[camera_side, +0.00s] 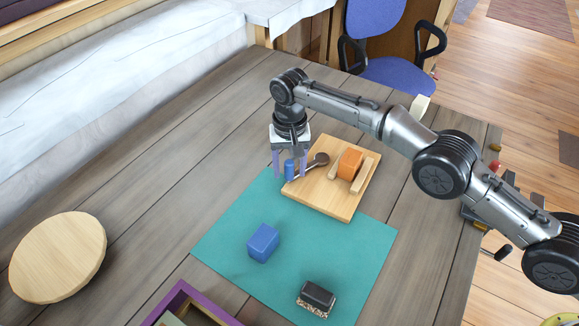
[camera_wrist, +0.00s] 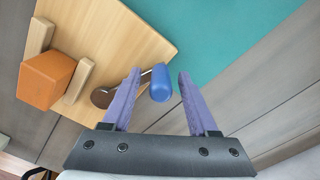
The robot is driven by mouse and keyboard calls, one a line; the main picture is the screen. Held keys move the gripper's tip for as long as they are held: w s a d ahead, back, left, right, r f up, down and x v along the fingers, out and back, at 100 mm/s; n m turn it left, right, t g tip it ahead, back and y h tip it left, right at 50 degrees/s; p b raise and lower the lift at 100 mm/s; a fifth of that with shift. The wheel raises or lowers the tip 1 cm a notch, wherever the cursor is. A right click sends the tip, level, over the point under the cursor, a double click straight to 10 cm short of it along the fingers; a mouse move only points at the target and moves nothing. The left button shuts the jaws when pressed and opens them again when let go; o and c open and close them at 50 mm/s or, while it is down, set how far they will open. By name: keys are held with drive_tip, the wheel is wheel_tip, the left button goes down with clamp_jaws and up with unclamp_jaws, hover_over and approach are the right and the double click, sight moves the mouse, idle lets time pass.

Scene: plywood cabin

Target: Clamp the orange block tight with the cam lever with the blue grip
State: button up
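The orange block (camera_side: 350,164) sits on a light wooden board (camera_side: 327,203), between two wooden strips; the block also shows at the left of the wrist view (camera_wrist: 45,79). The cam lever (camera_side: 316,162) has a dark round cam end beside the near strip and a thin rod leading to its blue grip (camera_side: 289,170). In the wrist view the blue grip (camera_wrist: 161,83) lies between the purple fingers of my gripper (camera_wrist: 155,84), with gaps on both sides. My gripper (camera_side: 290,165) is open, pointing down around the grip at the board's left edge.
A teal mat (camera_side: 220,240) lies under part of the board. On it are a blue cube (camera_side: 263,243) and a dark-topped brush-like object (camera_side: 316,298). A round wooden disc (camera_side: 58,257) lies at the left, and a purple-edged tray (camera_side: 182,292) at the front. The table between is clear.

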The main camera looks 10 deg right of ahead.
sight(290, 161)
drive_tip(key=shift+r, duration=1.6)
drive_tip(key=shift+s+d+r, duration=0.35)
drive_tip(key=shift+s+r, duration=0.15)
drive_tip(key=shift+r, duration=0.2)
drive_tip(key=s+d+r, duration=0.7)
drive_tip(key=s+r, duration=0.1)
drive_tip(key=s, duration=0.2)
drive_tip(key=shift+s+d+r, duration=0.15)
drive_tip(key=shift+s+d, duration=0.05)
drive_tip(key=shift+s, duration=0.05)
